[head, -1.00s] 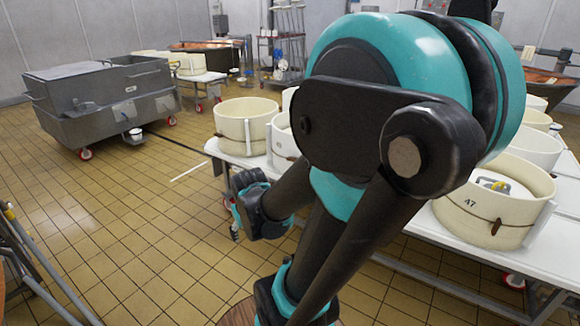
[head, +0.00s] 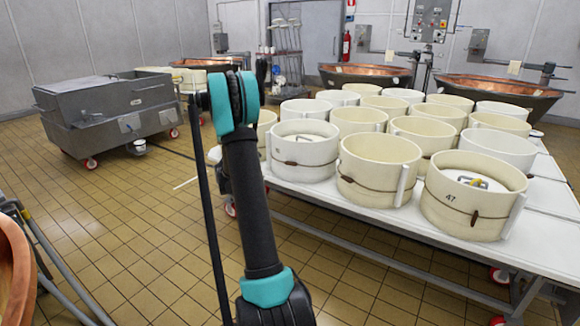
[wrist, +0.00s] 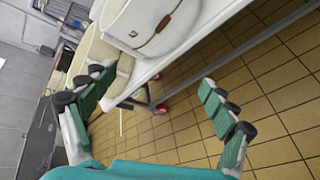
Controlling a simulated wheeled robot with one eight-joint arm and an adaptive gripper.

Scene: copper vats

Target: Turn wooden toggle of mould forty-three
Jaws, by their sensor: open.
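Several round cream and white moulds stand on a white table (head: 330,197) in the head view. The front-right mould (head: 470,205) reads 47 and has brown wooden toggles on a cord. The front-middle mould (head: 378,175) and the front-left white mould (head: 303,168) also carry toggles; I can read no number on them, so I cannot tell which is forty-three. In the wrist view, a white mould (wrist: 125,22) shows a brown toggle (wrist: 164,23) beyond my gripper (wrist: 160,97). The gripper is open and empty, apart from the mould. In the head view my arm mostly hides it.
A grey wheeled vat (head: 110,110) stands at the left. Copper vats (head: 365,74) line the back wall. A copper rim (head: 12,270) and metal tubes are at the near left. Tiled floor (head: 130,240) is clear between the grey vat and the table.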

